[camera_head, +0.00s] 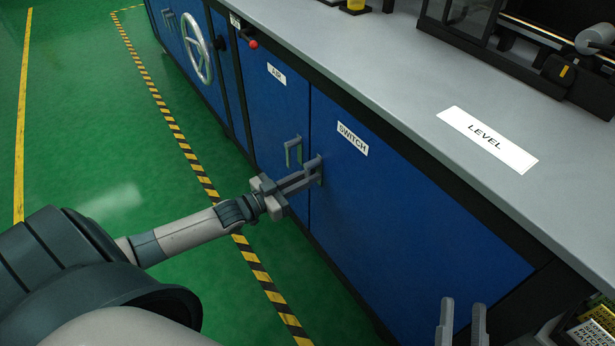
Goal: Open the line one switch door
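The blue switch door (410,210), labelled SWITCH, sits flush in the cabinet front and looks closed. Its grey handle (319,171) is near its left edge, mostly covered by my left gripper. My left gripper (313,172) reaches in from the left, with its fingers close together around the handle. My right gripper (460,322) is at the bottom edge, low and to the right, with its two fingers apart and nothing between them.
The blue air door (270,105) with its own handle (293,152) is just left of the switch door. Further left are a handwheel (196,48) and a red knob (253,44). The grey worktop (390,70) overhangs above. Green floor (80,120) lies clear in front.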

